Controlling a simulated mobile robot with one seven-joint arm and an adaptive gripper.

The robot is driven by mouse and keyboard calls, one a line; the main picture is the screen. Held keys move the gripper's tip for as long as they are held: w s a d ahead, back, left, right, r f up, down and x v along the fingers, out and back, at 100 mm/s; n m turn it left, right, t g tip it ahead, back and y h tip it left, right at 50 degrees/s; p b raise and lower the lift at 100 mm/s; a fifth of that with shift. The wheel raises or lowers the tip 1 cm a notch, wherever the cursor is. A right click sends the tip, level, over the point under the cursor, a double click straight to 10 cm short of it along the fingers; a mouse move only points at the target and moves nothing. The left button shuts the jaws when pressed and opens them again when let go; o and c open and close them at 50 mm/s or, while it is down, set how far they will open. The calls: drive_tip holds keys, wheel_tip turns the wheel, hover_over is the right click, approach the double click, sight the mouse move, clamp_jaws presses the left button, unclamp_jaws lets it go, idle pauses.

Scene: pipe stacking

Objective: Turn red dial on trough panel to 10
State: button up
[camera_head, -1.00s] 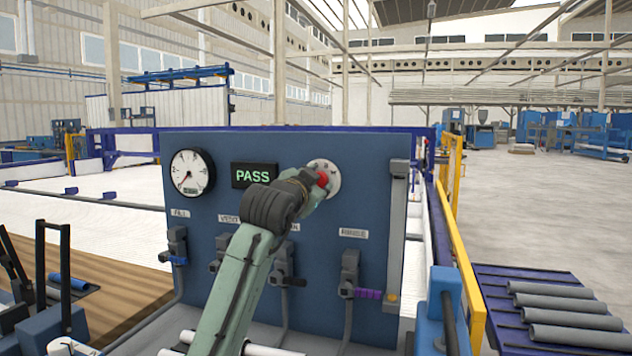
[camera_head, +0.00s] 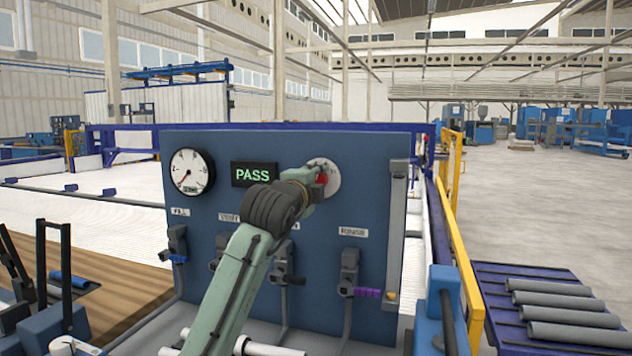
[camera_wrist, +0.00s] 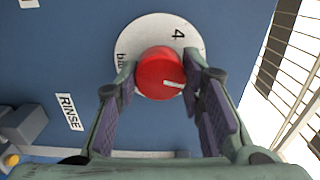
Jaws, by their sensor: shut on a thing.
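The red dial (camera_wrist: 158,72) sits on a round white scale plate (camera_wrist: 128,43) on the blue trough panel (camera_head: 345,200). In the wrist view its white pointer mark is toward the lower right of the knob. A "4" shows on the plate; most other markings are hidden or cut off. My gripper (camera_wrist: 160,80) is shut on the red dial, with a finger on each side. In the head view the dial (camera_head: 322,180) shows beside my gripper at the panel's upper right.
A gauge (camera_head: 192,172) and a green "PASS" display (camera_head: 254,174) are left of the dial. Several valve handles line the panel below, including a purple one (camera_head: 367,293) under the "RINSE" label (camera_head: 353,232). Grey pipes (camera_head: 560,301) lie on a rack at right.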

drive_tip(key=shift+m+p, duration=0.55)
drive_tip(key=shift+m, duration=3.95)
drive_tip(key=o, duration=1.2)
drive_tip(key=shift+c, duration=0.2)
drive_tip(key=v, duration=1.2)
